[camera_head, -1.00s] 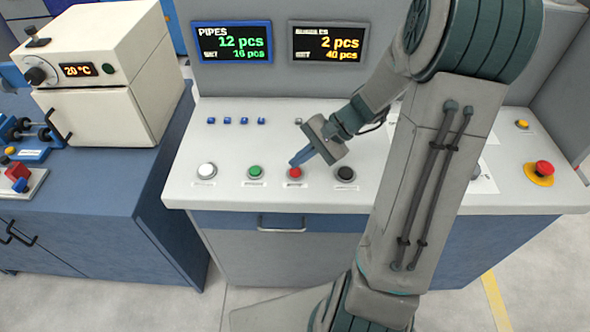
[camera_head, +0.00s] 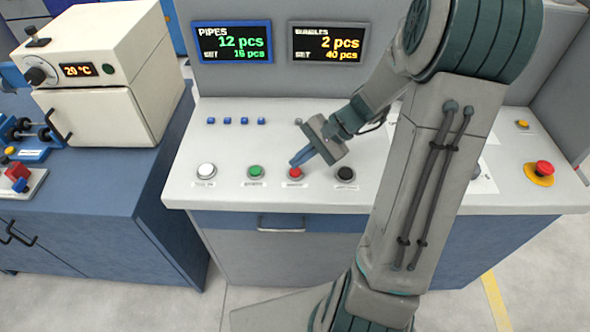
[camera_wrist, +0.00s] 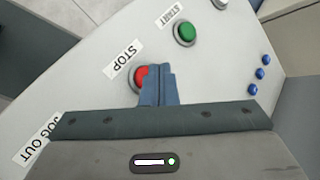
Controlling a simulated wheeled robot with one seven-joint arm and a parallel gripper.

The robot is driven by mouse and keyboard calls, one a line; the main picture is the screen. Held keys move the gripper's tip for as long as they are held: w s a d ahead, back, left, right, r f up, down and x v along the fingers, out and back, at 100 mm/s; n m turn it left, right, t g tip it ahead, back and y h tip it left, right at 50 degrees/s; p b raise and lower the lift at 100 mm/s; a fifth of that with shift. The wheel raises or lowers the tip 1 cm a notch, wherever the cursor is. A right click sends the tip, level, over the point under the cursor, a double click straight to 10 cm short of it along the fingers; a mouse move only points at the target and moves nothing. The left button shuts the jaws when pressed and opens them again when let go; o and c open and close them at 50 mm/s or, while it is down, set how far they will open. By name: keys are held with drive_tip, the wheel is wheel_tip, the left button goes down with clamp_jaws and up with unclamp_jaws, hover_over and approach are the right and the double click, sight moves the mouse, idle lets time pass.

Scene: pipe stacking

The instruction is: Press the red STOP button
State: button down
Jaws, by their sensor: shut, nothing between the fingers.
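The red STOP button (camera_head: 295,173) sits on the sloped white panel (camera_head: 225,145), in a row between the green START button (camera_head: 256,172) and a black button (camera_head: 346,174). My gripper (camera_head: 294,162) is shut and empty, its blue fingertips at the upper edge of the red button. In the wrist view the fingertips (camera_wrist: 158,80) overlap the right part of the red button (camera_wrist: 140,76), beside its STOP label (camera_wrist: 122,60). I cannot tell whether they touch it. The green button also shows in the wrist view (camera_wrist: 186,34).
A white button (camera_head: 206,170) is at the left end of the row. A red emergency knob (camera_head: 543,168) on a yellow base is at the far right. Two displays (camera_head: 233,43) (camera_head: 328,44) stand behind the panel. Small blue buttons (camera_head: 228,121) line the panel's back left.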

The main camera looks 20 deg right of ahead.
sight(300, 170)
drive_tip(key=shift+f, duration=0.1)
drive_tip(key=shift+f+b, duration=0.3)
drive_tip(key=shift+b, duration=0.05)
drive_tip(key=shift+f+b, duration=0.35)
drive_tip(key=shift+f, duration=0.05)
idle(0.6)
drive_tip(key=shift+r, duration=0.1)
drive_tip(key=shift+r+p, duration=0.65)
drive_tip(key=shift+r, duration=0.1)
drive_tip(key=shift+r+p, duration=1.9)
drive_tip(key=shift+r, duration=0.6)
